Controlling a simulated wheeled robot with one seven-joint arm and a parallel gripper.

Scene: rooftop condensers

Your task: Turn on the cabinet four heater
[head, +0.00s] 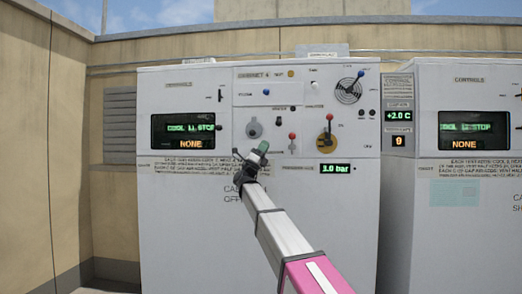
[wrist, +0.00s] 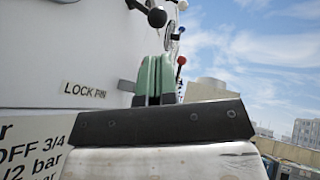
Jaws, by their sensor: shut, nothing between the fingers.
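The cabinet four (head: 190,230) is a white cabinet, with a faint "CABINET 4" label at its top middle. Its panel bears a grey rotary knob (head: 254,129), a small red-tipped lever (head: 292,136), a yellow-backed rotary switch (head: 327,140) and a small black knob (head: 292,109). A small label beside the black knob is too blurred to read surely, so I cannot tell which control is the heater. My gripper (head: 262,149) is shut and empty, just below the grey knob. In the wrist view, its green fingers (wrist: 154,80) are together, near a black ball knob (wrist: 157,17) and a red ball knob (wrist: 181,61).
A round dial with a blue-tipped lever (head: 360,74) sits at the upper right. The display (head: 183,131) reads "NONE" in its lower line; a pressure display (head: 334,168) reads 1.0 bar. A similar cabinet (head: 450,230) stands at right. A "LOCK PIN" label (wrist: 85,90) is near my fingers.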

